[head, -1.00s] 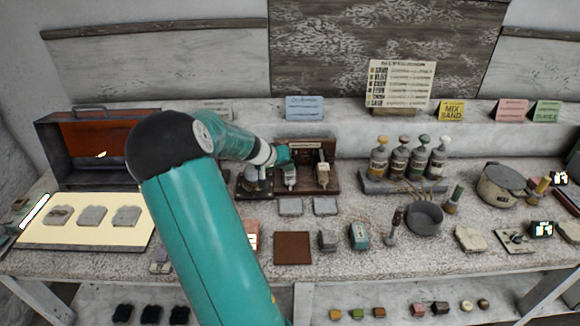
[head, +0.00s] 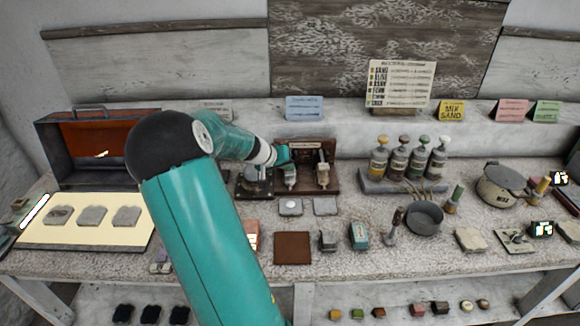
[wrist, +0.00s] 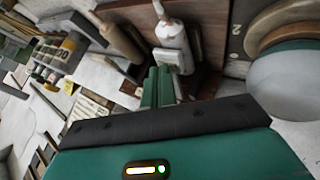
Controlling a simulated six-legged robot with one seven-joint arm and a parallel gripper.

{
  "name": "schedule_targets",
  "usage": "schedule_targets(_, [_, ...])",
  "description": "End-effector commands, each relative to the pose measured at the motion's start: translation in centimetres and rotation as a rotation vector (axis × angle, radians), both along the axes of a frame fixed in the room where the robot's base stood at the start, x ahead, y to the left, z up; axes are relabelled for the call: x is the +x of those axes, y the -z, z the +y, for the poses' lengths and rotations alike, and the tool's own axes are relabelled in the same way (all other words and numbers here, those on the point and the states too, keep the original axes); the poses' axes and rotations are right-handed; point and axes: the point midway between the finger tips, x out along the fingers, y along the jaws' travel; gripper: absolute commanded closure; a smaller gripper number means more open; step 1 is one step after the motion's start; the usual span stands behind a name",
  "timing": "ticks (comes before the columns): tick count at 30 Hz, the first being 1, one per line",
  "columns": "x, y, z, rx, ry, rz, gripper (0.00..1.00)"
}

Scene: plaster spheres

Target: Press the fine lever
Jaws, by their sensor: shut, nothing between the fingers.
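A dark wooden stand (head: 333,182) at the back middle of the bench holds two pale dispenser units side by side, the left one (head: 291,177) and the right one (head: 323,174). I cannot read which carries the fine lever. My gripper (head: 285,156) is shut and empty, at the top of the left unit. In the wrist view the green fingers (wrist: 158,87) are together beside a white unit (wrist: 172,48) on a wooden board; whether they touch it is unclear. A grey tile (head: 290,207) below the left unit bears a small white mound.
A second, bare tile (head: 325,206) lies to the right. A dark metal device (head: 255,182) stands close left of the stand. Several bottles (head: 410,160) in a rack stand to the right. A brown square mat (head: 293,247) lies in front.

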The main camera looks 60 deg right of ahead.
Motion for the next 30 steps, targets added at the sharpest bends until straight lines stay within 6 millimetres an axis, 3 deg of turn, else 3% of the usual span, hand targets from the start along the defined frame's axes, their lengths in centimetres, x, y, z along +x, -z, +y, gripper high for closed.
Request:
schedule_targets(18, [0.1,-3.4,-0.1,-0.002,-0.002,-0.001,1.00])
schedule_targets(30, [0.1,-3.7,-0.1,-0.002,-0.002,-0.001,1.00])
